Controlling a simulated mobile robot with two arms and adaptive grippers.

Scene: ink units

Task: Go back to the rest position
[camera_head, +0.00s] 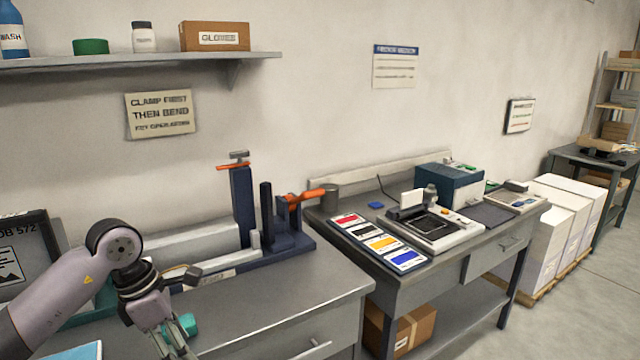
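My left gripper (176,343) is at the bottom left, pointing down in front of the near workbench (300,285). Its fingertips run toward the bottom edge of the view, and I cannot tell how far apart they are. A teal object (190,325) shows just beside and behind the fingers; I cannot tell whether they touch it. My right gripper is not in view.
A dark blue clamp stand (243,205) with orange handles stands on the near bench. A second bench holds a tray of ink colours (346,219), a grey device (440,228) and a blue box (452,190). White paper stacks (545,245) stand right. Floor is free at lower right.

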